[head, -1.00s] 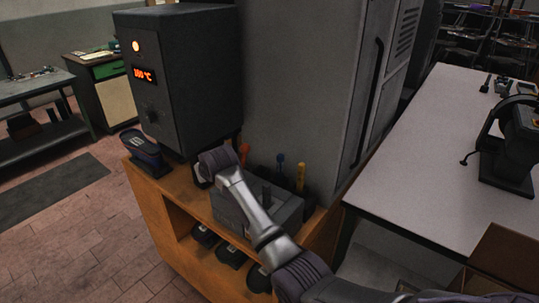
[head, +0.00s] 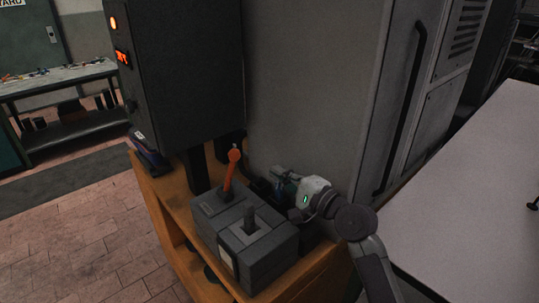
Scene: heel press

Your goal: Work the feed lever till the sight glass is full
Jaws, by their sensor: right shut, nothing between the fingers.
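A lever with an orange knob (head: 232,168) rises from the left part of a grey block-shaped unit (head: 270,262) on the wooden cabinet. It leans slightly right; I take it for the feed lever. A pale upright plate or window (head: 227,262) is on the unit's front; I cannot tell whether it is the sight glass or read a level. My right gripper (head: 278,184) is shut and empty, behind the unit and to the right of the lever, apart from the knob. Its fingertips are small and dark here. My left gripper is out of view.
A tall grey cabinet (head: 315,80) closes off the back, close behind my right gripper. A pale table (head: 475,200) is at right. Floor (head: 90,235) is open at left.

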